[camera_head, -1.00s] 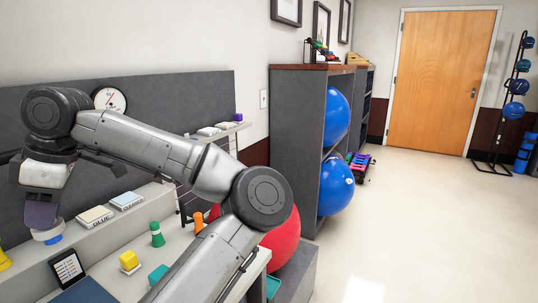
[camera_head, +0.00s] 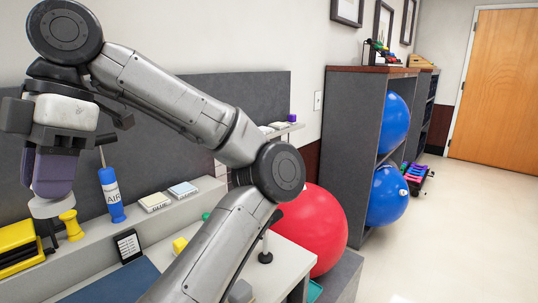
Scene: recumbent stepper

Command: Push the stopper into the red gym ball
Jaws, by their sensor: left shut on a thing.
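The red gym ball (camera_head: 318,232) sits at the right end of the counter, partly hidden by my left arm. No valve or hole can be made out on it. My left gripper (camera_head: 54,158) is at the far left, high and well away from the ball, pointing down. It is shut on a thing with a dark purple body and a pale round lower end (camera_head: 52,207). I cannot tell whether this is the stopper. A yellow flared peg (camera_head: 70,226) stands just below and beside it. My right gripper is not in view.
A blue AIR bottle (camera_head: 112,196) and a GLUE box (camera_head: 154,202) stand on the ledge. A yellow-black case (camera_head: 18,246) is at far left. A dark card (camera_head: 128,246) stands by the blue mat (camera_head: 115,285). Blue balls (camera_head: 388,195) fill a grey shelf. Floor is clear at right.

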